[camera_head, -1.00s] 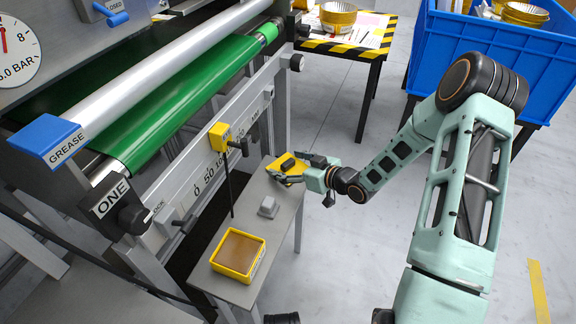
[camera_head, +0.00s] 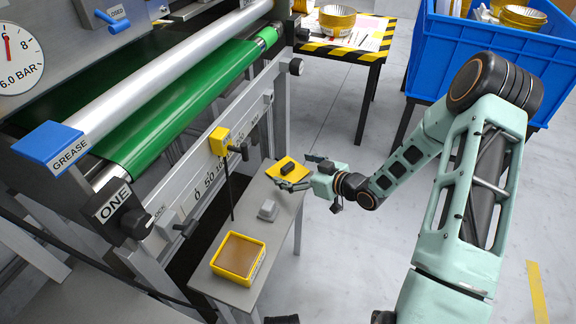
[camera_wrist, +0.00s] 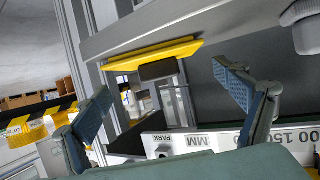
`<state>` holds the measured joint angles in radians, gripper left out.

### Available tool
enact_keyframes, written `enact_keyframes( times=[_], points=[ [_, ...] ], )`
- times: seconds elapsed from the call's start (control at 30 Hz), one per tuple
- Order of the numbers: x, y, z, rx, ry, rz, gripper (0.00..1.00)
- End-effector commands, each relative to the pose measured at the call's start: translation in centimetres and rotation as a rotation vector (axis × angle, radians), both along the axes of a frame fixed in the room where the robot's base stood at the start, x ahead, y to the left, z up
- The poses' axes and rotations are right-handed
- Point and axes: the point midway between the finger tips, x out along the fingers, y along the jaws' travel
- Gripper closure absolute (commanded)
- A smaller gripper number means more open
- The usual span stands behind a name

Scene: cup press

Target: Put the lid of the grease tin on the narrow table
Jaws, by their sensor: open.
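The lid of the grease tin, a yellow square plate (camera_head: 291,166) with a black handle, lies on the far end of the narrow grey table (camera_head: 238,294). The lid also shows in the wrist view (camera_wrist: 150,52), with its dark handle. The grease tin (camera_head: 238,257), a yellow square box with brown grease, stands open at the table's near end. My gripper (camera_head: 302,172) is just right of the lid, its fingers apart. In the wrist view, the space between my gripper's fingers (camera_wrist: 165,100) is empty, and the lid's handle is beyond them.
A striped table (camera_head: 345,48) and a blue crate (camera_head: 490,60) stand behind.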

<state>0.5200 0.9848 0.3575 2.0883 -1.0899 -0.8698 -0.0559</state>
Motion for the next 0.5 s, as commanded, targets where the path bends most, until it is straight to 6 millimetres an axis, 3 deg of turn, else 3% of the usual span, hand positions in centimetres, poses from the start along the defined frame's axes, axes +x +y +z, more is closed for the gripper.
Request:
enact_keyframes(
  times=[0.23,0.5],
  points=[
    [-3.6,-3.8,2.5,0.000,0.001,-0.004,0.09],
    [-5.8,-5.8,3.5,0.001,0.001,0.000,0.09]
  ],
)
